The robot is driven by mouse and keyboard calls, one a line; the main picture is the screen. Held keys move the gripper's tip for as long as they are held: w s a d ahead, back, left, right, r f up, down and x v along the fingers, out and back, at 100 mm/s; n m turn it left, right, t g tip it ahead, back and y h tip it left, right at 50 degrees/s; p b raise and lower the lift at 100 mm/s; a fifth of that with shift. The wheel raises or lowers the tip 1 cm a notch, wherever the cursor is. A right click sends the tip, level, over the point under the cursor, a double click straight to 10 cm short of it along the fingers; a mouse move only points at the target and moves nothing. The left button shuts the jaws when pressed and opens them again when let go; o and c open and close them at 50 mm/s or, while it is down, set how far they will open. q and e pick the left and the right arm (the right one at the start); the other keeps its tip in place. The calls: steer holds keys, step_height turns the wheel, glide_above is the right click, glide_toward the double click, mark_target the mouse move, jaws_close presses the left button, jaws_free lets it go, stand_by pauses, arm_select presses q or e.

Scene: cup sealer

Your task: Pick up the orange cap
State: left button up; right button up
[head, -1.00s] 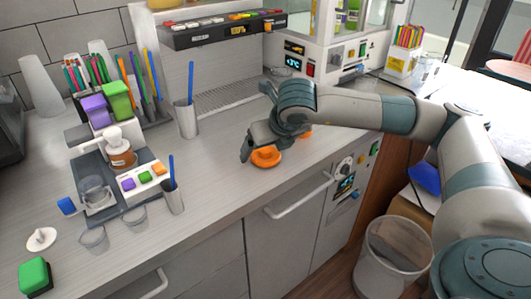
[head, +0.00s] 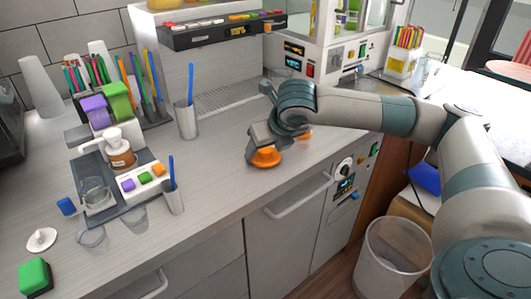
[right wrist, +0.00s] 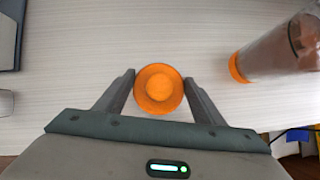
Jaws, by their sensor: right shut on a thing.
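The orange cap (head: 266,157) lies on the counter near its front edge, round with a raised middle. In the right wrist view the cap (right wrist: 159,89) sits between the two fingers of my right gripper (right wrist: 159,92), which is shut on it. In the head view my right gripper (head: 262,150) reaches down over the cap and hides part of it. The cap looks to be still at counter height. My left gripper is not in view.
The cup sealer (head: 120,190) and a cup with a blue stick (head: 187,121) stand left. The counter in front is clear.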

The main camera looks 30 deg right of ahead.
mark_target(266, 149)
steer(key=shift+r, duration=0.15)
steer(key=shift+r, duration=0.25)
step_height(266, 149, up, 9)
steer(key=shift+r+b, duration=0.15)
steer(key=shift+b, duration=0.8)
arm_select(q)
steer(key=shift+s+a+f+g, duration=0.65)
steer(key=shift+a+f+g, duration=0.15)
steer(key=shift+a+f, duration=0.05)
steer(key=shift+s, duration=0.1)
arm_select(e)
steer(key=shift+s, duration=0.1)
